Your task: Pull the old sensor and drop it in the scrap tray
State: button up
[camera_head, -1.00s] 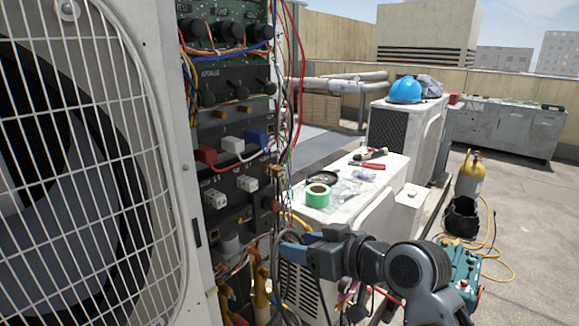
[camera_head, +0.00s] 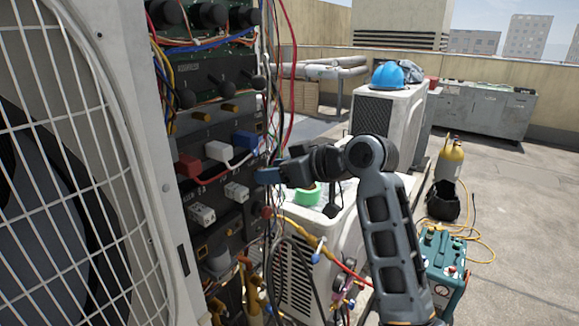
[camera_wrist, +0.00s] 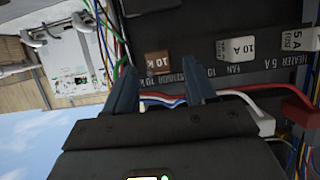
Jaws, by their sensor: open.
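In the wrist view a small brown block marked "10 k" (camera_wrist: 157,63), beside lettering that seems to read sensor, sits in the dark panel. I take it for the old sensor. My gripper (camera_wrist: 160,76) is open, its two blue-grey fingers apart with the block showing between and beyond their tips. I cannot tell whether they touch it. In the head view my gripper (camera_head: 269,175) is at the panel's right edge and hides the block. No scrap tray shows clearly; my arm covers part of the white unit's top.
White blocks (camera_head: 236,191) and a red plug (camera_head: 188,166) sit left of my gripper. Loose wires (camera_head: 285,110) hang at the panel edge. Green tape (camera_head: 307,195) lies on the white unit (camera_head: 335,228). A black container (camera_head: 442,203) and teal case (camera_head: 441,262) stand on the roof floor.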

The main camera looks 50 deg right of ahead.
jog(key=shift+x, duration=1)
jog(key=shift+s, duration=0.1)
grip_shut()
dwell(0.3)
